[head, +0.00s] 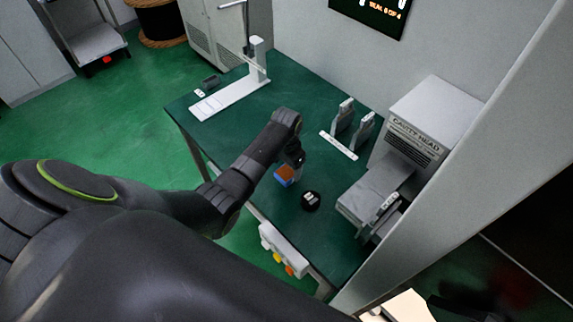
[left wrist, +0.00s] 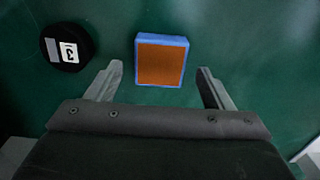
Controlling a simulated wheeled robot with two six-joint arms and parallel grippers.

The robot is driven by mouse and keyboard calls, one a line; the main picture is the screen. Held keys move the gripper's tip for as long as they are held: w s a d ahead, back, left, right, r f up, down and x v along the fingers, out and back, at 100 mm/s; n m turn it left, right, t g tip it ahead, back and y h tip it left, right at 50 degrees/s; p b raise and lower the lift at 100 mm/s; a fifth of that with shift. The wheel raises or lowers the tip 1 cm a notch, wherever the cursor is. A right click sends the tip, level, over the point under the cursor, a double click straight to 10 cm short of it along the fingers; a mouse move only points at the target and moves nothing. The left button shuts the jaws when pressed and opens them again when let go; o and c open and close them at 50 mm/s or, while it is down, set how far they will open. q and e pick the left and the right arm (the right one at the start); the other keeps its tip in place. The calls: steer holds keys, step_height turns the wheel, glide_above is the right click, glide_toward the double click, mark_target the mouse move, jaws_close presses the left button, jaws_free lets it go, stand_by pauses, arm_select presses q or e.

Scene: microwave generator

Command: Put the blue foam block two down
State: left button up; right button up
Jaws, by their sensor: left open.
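A foam block with blue sides and an orange top (head: 286,175) is on the green table, below my left gripper. In the left wrist view the block (left wrist: 161,60) shows whole, just ahead of and between the fingertips. No number is readable on it. My left gripper (head: 293,158) is open, with its two fingers (left wrist: 159,76) spread to either side of the block and a gap on each side. Nothing is held. How far the fingertips are above the table is hard to tell. My right gripper is not identifiable in view.
The Cavity Head machine (head: 421,130) stands at right, two grey upright pieces (head: 354,122) behind. A white stand (head: 236,93) is at the back left. Table centre-left is clear.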

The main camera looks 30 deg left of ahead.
mark_target(287, 172)
arm_select(q)
step_height(287, 172, up, 4)
steer(key=shift+f+p, duration=0.15)
steer(key=shift+p, duration=0.65)
step_height(287, 172, up, 6)
steer(key=shift+b, duration=0.35)
arm_select(e)
steer(key=shift+r, duration=0.95)
steer(key=shift+a, duration=0.1)
